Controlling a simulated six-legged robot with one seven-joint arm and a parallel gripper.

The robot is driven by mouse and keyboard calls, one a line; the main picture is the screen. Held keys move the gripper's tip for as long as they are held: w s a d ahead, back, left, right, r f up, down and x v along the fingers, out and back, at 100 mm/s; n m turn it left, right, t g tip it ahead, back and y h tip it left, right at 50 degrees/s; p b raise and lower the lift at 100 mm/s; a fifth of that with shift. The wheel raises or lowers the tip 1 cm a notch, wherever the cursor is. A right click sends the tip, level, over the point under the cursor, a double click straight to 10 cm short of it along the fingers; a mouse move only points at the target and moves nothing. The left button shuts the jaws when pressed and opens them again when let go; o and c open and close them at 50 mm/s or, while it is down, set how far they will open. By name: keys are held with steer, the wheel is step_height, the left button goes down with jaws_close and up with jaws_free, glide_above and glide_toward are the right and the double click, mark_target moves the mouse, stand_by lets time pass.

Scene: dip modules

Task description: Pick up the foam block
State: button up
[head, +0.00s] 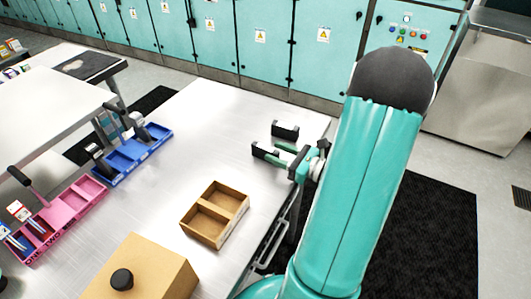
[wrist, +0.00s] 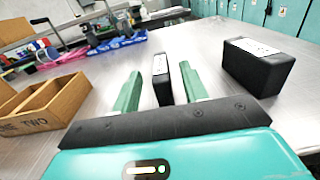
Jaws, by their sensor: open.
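Two black blocks with pale tops stand on the metal table; I cannot tell for sure which is the foam block. The narrower black block (wrist: 162,82) stands between the green fingers of my gripper (wrist: 159,77) in the wrist view, apparently just ahead of their tips. It shows in the head view (head: 262,150) left of my gripper (head: 277,153). The larger black block (wrist: 258,68) stands to the right in the wrist view, outside the fingers; in the head view it is the farther block (head: 285,129). My gripper is open, with visible gaps between its fingers and the narrower block.
A two-compartment wooden tray (wrist: 46,110) marked ONE and TWO is left of my gripper. Blue (head: 133,154) and pink (head: 66,219) trays lie along the table's far left edge. A cardboard box (head: 158,270) stands in front. Bare table (head: 190,165) lies between.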

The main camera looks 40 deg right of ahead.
mark_target(270, 149)
steer(key=shift+x, duration=1.5)
jaws_close()
steer(key=shift+r, duration=0.2)
steer(key=shift+r, duration=0.2)
step_height(270, 149, up, 2)
steer(key=shift+r, duration=0.1)
steer(key=s+d+r, duration=0.3)
steer(key=s+r, duration=0.2)
steer(key=s, duration=0.1)
steer(key=s+d+r, duration=0.2)
steer(key=s+r, duration=0.3)
steer(key=s, duration=0.2)
steer(key=shift+d, duration=0.35)
